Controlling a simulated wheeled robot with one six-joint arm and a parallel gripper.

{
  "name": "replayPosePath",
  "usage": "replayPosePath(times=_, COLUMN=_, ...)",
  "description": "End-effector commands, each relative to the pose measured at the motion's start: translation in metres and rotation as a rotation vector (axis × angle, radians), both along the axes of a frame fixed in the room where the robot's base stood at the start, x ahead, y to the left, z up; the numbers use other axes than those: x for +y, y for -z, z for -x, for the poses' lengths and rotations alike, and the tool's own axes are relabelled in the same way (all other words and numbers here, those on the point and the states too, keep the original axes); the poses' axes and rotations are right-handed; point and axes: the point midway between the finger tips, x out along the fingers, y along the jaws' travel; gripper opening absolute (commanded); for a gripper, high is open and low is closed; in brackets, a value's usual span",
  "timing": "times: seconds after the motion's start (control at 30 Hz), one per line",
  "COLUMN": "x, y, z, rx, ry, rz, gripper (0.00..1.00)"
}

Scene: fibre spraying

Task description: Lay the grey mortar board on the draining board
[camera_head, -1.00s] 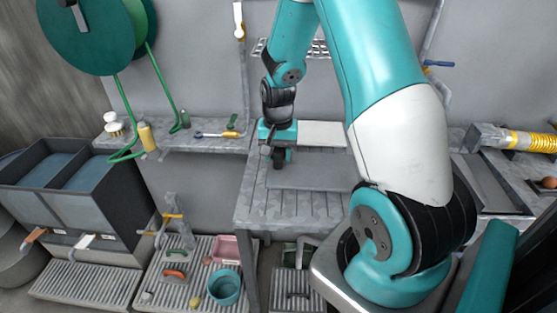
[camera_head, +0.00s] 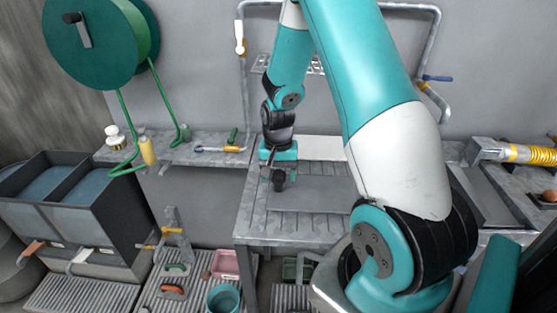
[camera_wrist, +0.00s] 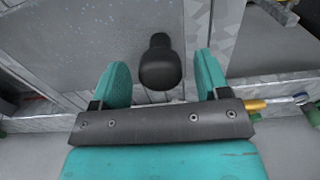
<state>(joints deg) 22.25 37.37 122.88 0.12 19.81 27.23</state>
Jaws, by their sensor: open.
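The grey mortar board (camera_head: 315,192) lies flat on the slatted draining board (camera_head: 285,227) in the head view. Its black handle (camera_head: 278,182) sticks out on the left side, just below my gripper (camera_head: 278,165). In the wrist view, the handle (camera_wrist: 160,62) stands between the two teal fingers of my gripper (camera_wrist: 161,80), with a gap on each side. The fingers are apart and hold nothing. The board's grey face (camera_wrist: 110,35) spreads out beyond the fingers. My arm hides part of the draining board's right side.
A shelf (camera_head: 180,155) at the left holds a yellow bottle (camera_head: 147,151), a white-topped brush and a yellow-handled tool. A wire rack (camera_head: 317,66) hangs on the wall behind my arm. A yellow coil (camera_head: 525,153) lies at the right. Dark bins (camera_head: 62,200) stand at the left.

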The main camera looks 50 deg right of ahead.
Motion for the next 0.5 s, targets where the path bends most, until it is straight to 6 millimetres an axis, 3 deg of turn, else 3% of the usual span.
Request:
replayPosePath(times=0.3, x=0.000, y=-0.066, z=-0.001, rx=-0.008, ry=0.000, rz=0.003, gripper=0.69)
replayPosePath(times=0.5, x=0.000, y=-0.099, z=-0.001, rx=-0.004, ry=0.000, rz=0.002, gripper=0.69)
